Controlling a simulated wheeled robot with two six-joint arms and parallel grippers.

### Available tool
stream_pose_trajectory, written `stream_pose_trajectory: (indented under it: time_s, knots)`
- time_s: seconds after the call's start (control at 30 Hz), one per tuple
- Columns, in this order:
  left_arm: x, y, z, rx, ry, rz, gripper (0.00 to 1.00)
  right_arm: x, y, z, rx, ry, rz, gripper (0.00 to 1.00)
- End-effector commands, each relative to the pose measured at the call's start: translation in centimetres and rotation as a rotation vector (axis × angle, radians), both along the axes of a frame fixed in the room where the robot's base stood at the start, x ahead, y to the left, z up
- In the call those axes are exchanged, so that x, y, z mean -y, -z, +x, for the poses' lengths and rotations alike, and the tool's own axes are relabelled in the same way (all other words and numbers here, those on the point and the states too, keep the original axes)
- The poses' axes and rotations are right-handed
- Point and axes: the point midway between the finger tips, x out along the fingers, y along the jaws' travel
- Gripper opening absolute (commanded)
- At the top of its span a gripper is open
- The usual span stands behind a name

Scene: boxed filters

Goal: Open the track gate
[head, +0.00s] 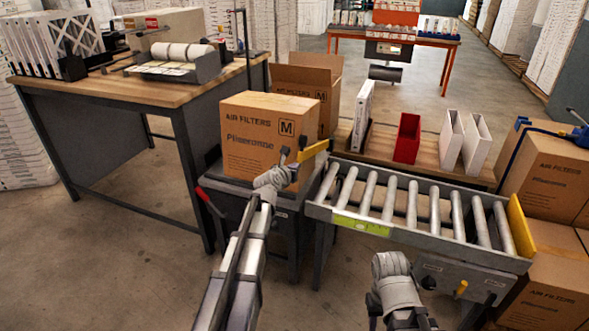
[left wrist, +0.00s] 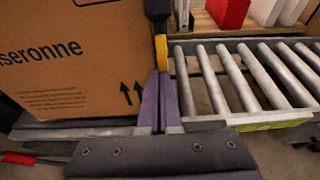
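The track gate (head: 316,150) is a yellow bar at the left end of the roller track (head: 345,214), beside a large carton (head: 250,148). In the left wrist view the gate (left wrist: 161,52) is a narrow yellow strip under a black block, right at my fingertips. My left gripper (head: 294,158) is at the gate's near end. In the left wrist view its purple fingers (left wrist: 161,75) are close together and appear shut on the gate's edge; the contact is partly hidden. My right arm is low in front of the track; its fingers cannot be made out.
The carton stands on a dark stand (head: 230,205) left of the track. A yellow plate (head: 520,228) closes the track's right end. Behind is a shelf (head: 430,160) with a red box (head: 407,138) and white filters. Cartons (head: 556,175) are stacked at right. The rollers are empty.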

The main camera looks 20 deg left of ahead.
Motion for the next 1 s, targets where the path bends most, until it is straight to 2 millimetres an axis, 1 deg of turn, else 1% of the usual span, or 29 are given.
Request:
stream_pose_trajectory:
  time_s: [0.03,0.1,0.53,0.63,0.77,1.0]
  knots:
    - [0.0,-1.0,0.2,0.002,-0.001,-0.001,0.00,0.0,-1.0,0.0,0.000,0.001,0.001,0.40]
    - [0.0,-1.3,0.3,0.002,-0.001,0.000,0.00,0.0,-1.3,0.0,-0.001,0.001,0.002,0.40]
    - [0.0,-1.4,0.4,0.001,0.000,0.000,0.00,0.0,-1.3,0.0,-0.001,0.001,0.002,0.40]
    - [0.0,-1.6,0.1,0.001,0.000,-0.001,0.00,0.0,-1.6,0.0,-0.001,0.001,0.003,0.40]
    - [-0.2,-3.0,-1.0,0.002,0.000,-0.001,0.00,-0.1,-2.9,0.0,-0.001,0.001,0.004,0.40]
    - [-0.7,-6.1,-4.1,0.001,0.004,-0.001,0.00,-0.1,-6.0,0.0,-0.002,0.002,0.006,0.40]
